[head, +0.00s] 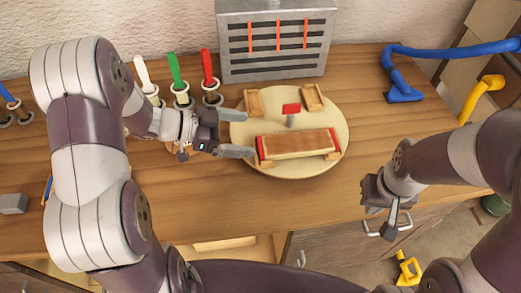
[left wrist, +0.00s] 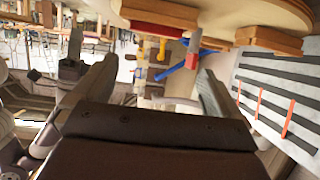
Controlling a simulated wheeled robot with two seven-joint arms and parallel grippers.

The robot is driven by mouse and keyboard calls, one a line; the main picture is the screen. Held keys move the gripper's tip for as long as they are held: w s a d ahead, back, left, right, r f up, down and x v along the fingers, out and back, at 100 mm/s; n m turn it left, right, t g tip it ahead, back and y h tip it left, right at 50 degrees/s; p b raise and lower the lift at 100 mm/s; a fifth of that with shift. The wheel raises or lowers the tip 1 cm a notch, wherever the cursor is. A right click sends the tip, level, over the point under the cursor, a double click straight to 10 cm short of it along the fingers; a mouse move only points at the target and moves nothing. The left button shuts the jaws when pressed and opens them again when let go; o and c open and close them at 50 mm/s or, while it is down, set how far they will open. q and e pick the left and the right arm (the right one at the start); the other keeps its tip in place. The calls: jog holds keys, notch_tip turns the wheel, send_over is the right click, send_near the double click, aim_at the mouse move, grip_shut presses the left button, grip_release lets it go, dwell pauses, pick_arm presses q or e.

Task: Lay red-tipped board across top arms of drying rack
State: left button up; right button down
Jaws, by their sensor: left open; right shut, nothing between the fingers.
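A wooden board with red ends (head: 298,144) lies on the round pale wooden disc (head: 285,170), near its front edge. Small wooden blocks show under or beside its ends. In the left wrist view a red-ended piece (left wrist: 160,12) is at the top. Two wooden pieces (head: 254,102) (head: 312,97) and a grey post with a red top (head: 291,109) stand further back on the disc. I cannot tell which part is the drying rack. My left gripper (head: 246,134) is open and empty at the disc's left side, left of the board. My right gripper (head: 380,211) is shut and empty, right of the disc.
A grey metal slotted panel (head: 276,70) with red strips stands behind the disc. White, green and red-handled tools (head: 207,68) stand in holders at back left. A blue hose-like arm (head: 404,90) is at back right. The bench front is clear between my grippers.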

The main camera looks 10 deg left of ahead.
pick_arm(q)
send_near(297, 142)
jog(key=x, duration=0.2)
jog(key=shift+d+f, duration=0.2)
jog(key=shift+d, duration=0.1)
jog(key=shift+w+d+f, duration=0.2)
jog(key=x, duration=0.5)
jog(key=shift+d, duration=0.2)
jog(key=shift+a+r, duration=0.1)
jog(key=shift+a, duration=0.05)
jog(key=shift+c, duration=0.9)
jog(key=c, duration=1)
pick_arm(e)
jog(key=shift+d+f, duration=0.35)
jog(key=shift+d, duration=0.1)
